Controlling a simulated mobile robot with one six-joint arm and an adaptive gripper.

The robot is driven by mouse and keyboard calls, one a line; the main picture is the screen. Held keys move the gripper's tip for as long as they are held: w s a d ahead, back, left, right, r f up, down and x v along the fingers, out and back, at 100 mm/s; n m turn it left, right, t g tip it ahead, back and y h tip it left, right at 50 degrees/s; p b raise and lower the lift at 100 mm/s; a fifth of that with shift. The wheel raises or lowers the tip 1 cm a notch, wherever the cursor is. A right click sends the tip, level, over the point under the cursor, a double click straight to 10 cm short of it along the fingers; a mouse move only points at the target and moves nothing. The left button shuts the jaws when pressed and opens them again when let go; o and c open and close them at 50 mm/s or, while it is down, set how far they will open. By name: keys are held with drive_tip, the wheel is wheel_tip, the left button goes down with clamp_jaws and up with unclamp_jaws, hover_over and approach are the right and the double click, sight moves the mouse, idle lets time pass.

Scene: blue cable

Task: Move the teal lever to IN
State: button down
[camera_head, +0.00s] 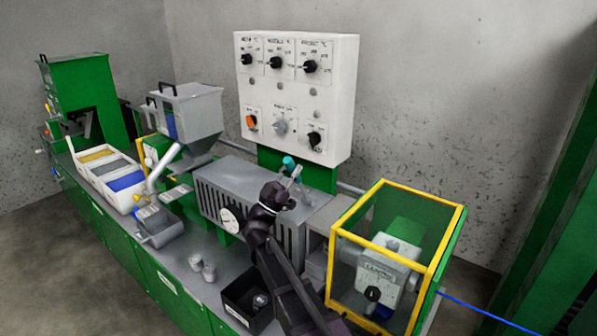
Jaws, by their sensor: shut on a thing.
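The teal lever (289,163) shows its teal knob just above the grey ribbed machine body, in front of the lower part of the white control panel. My gripper (296,174) is at the lever, its fingers closed on it near the knob. My dark arm reaches up from the bottom of the view and hides part of the machine body. The lever's shaft is mostly hidden by my gripper. No IN marking can be read from here.
The white control panel (297,95) with several knobs stands close behind my gripper. A yellow-framed guard box (398,191) stands to the right. A grey hopper (197,112), a white tray (86,160) and a black bin (236,300) are to the left.

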drive_tip(key=shift+s+f, duration=0.15)
drive_tip(key=shift+s, duration=0.1)
drive_tip(key=shift+c, duration=2.2)
unclamp_jaws()
drive_tip(key=shift+a, duration=0.1)
